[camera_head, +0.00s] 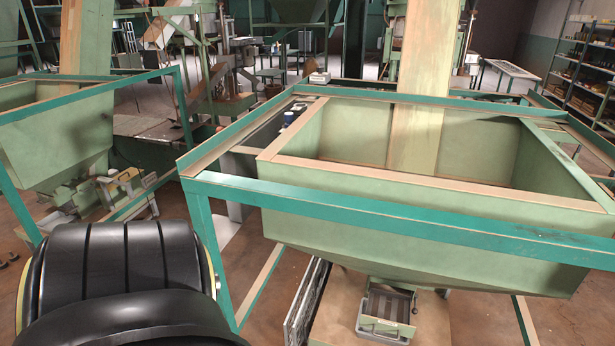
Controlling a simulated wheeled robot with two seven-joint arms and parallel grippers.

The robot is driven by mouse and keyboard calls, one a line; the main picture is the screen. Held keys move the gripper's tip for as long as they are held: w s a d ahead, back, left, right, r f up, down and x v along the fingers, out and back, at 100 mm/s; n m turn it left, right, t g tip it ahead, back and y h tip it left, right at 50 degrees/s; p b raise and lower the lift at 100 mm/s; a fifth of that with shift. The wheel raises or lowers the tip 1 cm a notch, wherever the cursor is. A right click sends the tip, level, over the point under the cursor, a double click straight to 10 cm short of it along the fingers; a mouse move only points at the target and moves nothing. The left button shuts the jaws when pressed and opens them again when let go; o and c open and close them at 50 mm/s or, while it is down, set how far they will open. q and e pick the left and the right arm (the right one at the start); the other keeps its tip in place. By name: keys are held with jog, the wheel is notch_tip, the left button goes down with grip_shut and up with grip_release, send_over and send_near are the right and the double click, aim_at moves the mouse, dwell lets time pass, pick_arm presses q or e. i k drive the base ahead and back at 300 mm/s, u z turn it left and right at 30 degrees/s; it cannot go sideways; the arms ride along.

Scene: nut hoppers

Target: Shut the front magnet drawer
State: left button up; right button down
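The magnet drawer (387,327) is below the outlet of the large green hopper (440,226), at the bottom of the head view. It has a pale green front plate, and dark bars show in its open top. It appears to stick out from its housing under the hopper towards me. Part of the housing is hidden by the hopper's sloping wall. Neither of my grippers is in view. A black ribbed part at the lower left seems to be my own arm; its gripper does not show.
A teal frame (390,211) surrounds the hopper, with a leg (211,258) left of the drawer. A second green hopper (55,140) stands at the left with its own mechanism (122,190) below. Brown floor (255,250) shows between the two frames.

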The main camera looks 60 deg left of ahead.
aim_at(390, 313)
jog(key=u, duration=1.85)
jog(key=i, duration=1)
